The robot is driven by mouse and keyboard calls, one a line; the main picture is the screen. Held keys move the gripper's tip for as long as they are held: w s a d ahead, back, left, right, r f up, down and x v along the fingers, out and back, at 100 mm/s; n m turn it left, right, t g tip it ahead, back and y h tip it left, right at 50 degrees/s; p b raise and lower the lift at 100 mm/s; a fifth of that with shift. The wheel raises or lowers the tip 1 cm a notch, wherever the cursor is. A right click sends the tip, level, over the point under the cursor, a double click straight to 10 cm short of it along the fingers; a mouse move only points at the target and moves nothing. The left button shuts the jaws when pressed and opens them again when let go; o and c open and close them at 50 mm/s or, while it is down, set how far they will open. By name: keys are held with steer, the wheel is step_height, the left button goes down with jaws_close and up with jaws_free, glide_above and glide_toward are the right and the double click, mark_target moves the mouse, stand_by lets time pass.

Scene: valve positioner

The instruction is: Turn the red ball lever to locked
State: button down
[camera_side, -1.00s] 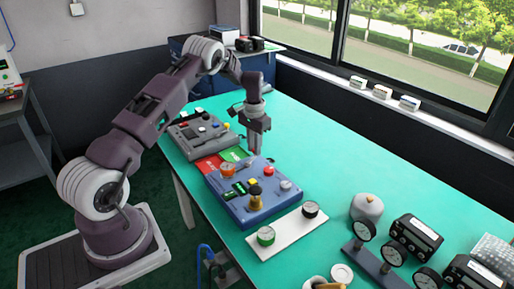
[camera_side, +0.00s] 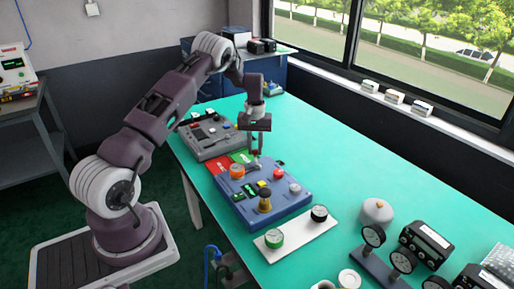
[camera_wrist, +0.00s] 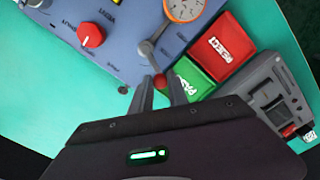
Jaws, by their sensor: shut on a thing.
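The blue valve box (camera_side: 245,208) sits on the green table; its top fills the upper left of the wrist view (camera_wrist: 120,58). A grey metal lever (camera_wrist: 152,60) runs from a round pivot on the box towards my gripper (camera_wrist: 160,86). The red ball (camera_wrist: 160,80) at its end sits between my fingertips, which are shut on it. The ball is partly covered by the fingers. The lock marking cannot be made out.
The box top carries a red knob (camera_wrist: 91,35) and an orange-rimmed dial (camera_wrist: 184,8). Red (camera_wrist: 222,46) and green (camera_wrist: 193,82) labelled trays lie close beside the gripper. A grey control box (camera_side: 207,137) stands behind.

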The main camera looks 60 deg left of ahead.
mark_target(254, 150)
steer(key=shift+s+a+n, duration=0.1)
steer(key=shift+n, duration=0.2)
stand_by(0.4)
steer(key=c, duration=1.3)
jaws_free()
steer(key=shift+r, duration=0.1)
step_height(254, 150, up, 7)
steer(key=shift+f, duration=0.15)
